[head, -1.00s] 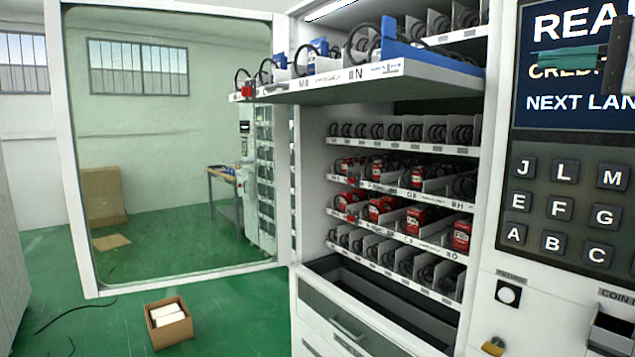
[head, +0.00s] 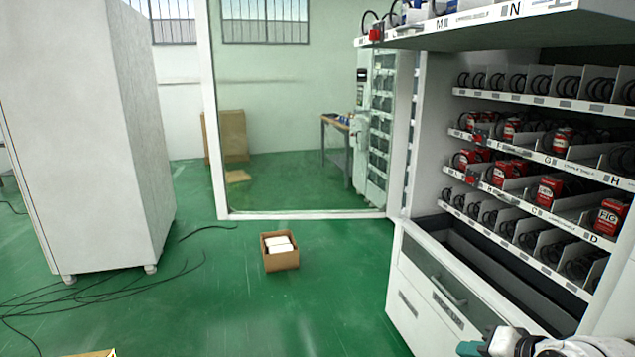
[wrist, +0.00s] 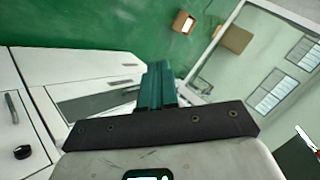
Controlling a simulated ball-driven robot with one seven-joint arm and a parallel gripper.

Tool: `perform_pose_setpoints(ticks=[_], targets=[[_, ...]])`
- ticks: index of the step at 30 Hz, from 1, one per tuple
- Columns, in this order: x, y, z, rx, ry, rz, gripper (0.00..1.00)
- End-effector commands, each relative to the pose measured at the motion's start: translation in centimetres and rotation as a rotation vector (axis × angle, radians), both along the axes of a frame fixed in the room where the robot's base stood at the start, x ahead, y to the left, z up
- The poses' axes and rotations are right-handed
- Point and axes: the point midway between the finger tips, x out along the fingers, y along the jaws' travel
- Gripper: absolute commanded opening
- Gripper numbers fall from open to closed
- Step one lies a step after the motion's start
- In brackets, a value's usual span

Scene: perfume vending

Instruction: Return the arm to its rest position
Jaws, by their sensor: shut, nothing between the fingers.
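My gripper (head: 468,348) shows at the bottom right edge of the head view, low in front of the vending machine's lower drawers. The fingers are apart from the machine (head: 405,285), as far as I can tell. Most of my arm is out of view.
The machine's glass door (head: 300,130) stands open. Its top shelf (head: 500,32) is pulled out; lower shelves hold red boxes (head: 548,190). A cardboard box (head: 281,258) with white contents sits on the green floor. A grey cabinet (head: 95,130) and loose cables (head: 110,290) are at left.

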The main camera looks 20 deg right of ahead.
Motion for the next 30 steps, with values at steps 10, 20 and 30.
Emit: perform_pose_setpoints(ticks=[10,20,30], targets=[[-13.4,11.8,-15.6,-0.323,0.441,0.469,0.00],[-23.2,13.4,-19.5,-0.531,0.666,0.786,0.00],[-23.6,13.4,-19.6,-0.543,0.676,0.803,0.00]])
